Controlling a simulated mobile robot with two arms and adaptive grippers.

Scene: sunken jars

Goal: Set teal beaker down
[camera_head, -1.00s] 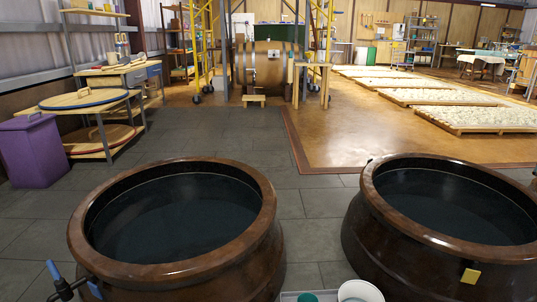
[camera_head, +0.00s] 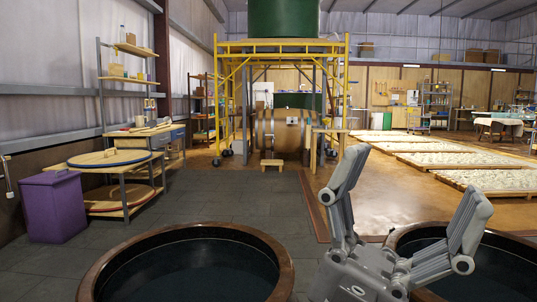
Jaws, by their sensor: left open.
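My left gripper (camera_head: 416,182) is raised at the right of the head view, in front of the right-hand jar. Its two grey fingers are spread wide and point up, with nothing between them. No teal beaker shows in the view now. My right gripper is out of view.
Two big brown jars with dark liquid stand at the front, the left jar (camera_head: 107,262) and the right jar (camera_head: 497,236), partly hidden by my gripper. A purple bin (camera_head: 54,208) and a wooden bench (camera_head: 130,204) stand at left. Grey floor (camera_head: 232,202) lies clear beyond the jars.

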